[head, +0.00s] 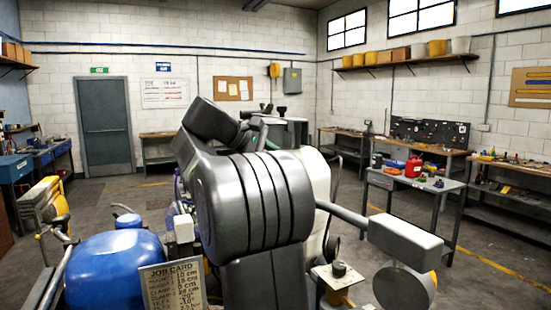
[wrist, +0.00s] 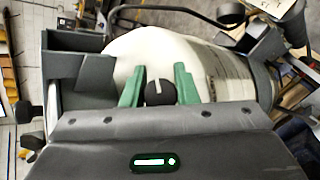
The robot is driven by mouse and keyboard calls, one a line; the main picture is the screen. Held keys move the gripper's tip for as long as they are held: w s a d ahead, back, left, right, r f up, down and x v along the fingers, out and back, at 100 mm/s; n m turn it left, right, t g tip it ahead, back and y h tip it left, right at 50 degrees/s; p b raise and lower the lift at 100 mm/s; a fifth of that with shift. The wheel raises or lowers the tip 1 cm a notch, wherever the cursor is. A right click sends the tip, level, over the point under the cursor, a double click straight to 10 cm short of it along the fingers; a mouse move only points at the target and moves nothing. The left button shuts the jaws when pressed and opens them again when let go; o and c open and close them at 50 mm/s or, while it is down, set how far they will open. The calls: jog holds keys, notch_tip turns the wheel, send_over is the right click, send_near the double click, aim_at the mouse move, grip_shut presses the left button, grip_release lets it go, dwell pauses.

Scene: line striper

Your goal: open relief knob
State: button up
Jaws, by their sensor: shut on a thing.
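In the wrist view, a round black knob (wrist: 158,92) with a pale upright line on its face sits in front of a large white rounded tank (wrist: 150,50). I take it to be the relief knob. My gripper (wrist: 158,84) has a green finger on each side of the knob and is shut on it. The lower part of the knob is hidden behind my gripper's grey body. In the head view, my dark arm covers the middle, and the knob and fingertips are hidden behind it.
A blue rounded tank (head: 112,270) and a job card (head: 173,286) stand at the front left. A small black knob (head: 338,268) on a pale plate is at the front right. A metal bench (head: 415,181) with a red can (head: 413,167) stands right.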

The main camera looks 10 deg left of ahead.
jog(key=shift+f+m+g, duration=0.2)
jog(key=shift+m+g, duration=0.2)
jog(key=shift+m, duration=0.1)
jog(key=o, duration=1)
jog(key=shift+y, duration=0.3)
jog(key=shift+r, duration=0.1)
jog(key=v, duration=1.4)
jog(key=shift+f, duration=0.25)
jog(key=x, duration=1.3)
jog(key=shift+w+d, duration=0.25)
jog(key=shift+d, duration=0.1)
